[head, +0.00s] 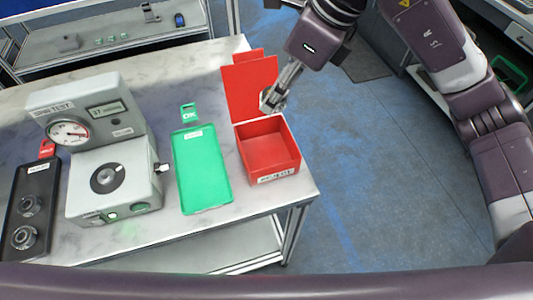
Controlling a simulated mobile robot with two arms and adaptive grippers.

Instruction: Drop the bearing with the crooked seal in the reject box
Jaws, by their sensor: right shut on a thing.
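The red reject box (262,171) stands open near the right corner of the table, and it looks empty inside. Its red lid or back panel (247,88) stands up behind it. My right gripper (270,101) is above the back part of the box, in front of the panel, shut on a small grey bearing (267,101). The fingers partly hide this bearing, and its seal is too small to make out. Two dark bearings (27,222) lie in the black tray (49,180) at the far left. My left gripper is not in view.
A grey test device (136,196) with a dial gauge stands right of the black tray. An empty green tray (202,172) with an OK sign (189,114) lies between the device and the box. The table (310,184) ends just right of the box.

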